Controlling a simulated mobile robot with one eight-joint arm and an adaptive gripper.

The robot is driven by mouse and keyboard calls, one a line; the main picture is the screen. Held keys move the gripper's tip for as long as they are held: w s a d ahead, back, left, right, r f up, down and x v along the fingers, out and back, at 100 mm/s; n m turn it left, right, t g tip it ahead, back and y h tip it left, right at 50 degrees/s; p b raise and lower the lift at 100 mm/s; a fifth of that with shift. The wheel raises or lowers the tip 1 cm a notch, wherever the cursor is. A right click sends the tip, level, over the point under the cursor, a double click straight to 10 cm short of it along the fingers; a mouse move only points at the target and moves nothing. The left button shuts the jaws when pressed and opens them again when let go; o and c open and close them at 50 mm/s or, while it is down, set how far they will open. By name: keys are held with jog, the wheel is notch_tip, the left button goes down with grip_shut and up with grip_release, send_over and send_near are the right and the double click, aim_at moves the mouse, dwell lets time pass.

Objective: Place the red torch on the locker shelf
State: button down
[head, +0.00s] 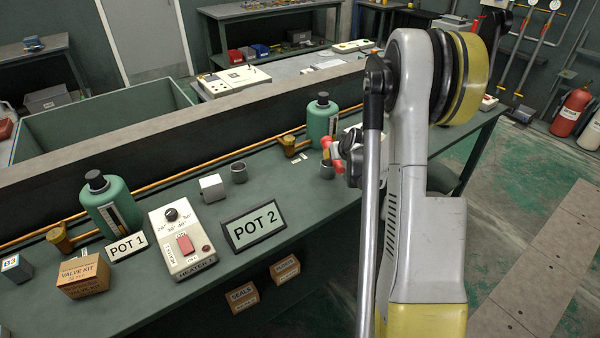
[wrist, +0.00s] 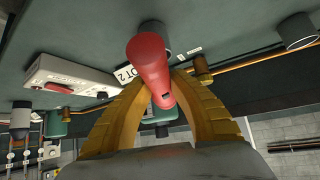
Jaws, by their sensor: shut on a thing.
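The red torch (wrist: 150,70) is between the yellow fingers of my gripper (wrist: 156,82) in the wrist view, and the fingers are closed on it. Its far end lines up with a dark grey cup (wrist: 153,36); I cannot tell whether it is in the cup or clear of it. I cannot make out a locker shelf in either view.
The green bench (head: 130,290) holds a heater box (head: 180,242), POT 1 and POT 2 signs, a valve kit box (head: 83,277) and two green bottles (head: 110,205) (head: 322,118). A copper pipe (head: 200,172) runs along the back. Open floor (head: 500,240) lies right.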

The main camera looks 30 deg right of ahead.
jog(key=b, duration=0.4)
send_over(301, 171)
jog(key=s, duration=0.3)
jog(key=f, duration=0.4)
jog(key=a+f, duration=0.1)
jog(key=f, duration=0.1)
jog(key=shift+w+f, duration=0.15)
jog(key=shift+f, duration=0.2)
jog(key=shift+f+b, duration=0.7)
jog(key=shift+f, duration=1.15)
jog(key=shift+f, duration=0.25)
jog(key=c, duration=1.3)
grip_release()
jog(key=shift+r, duration=0.2)
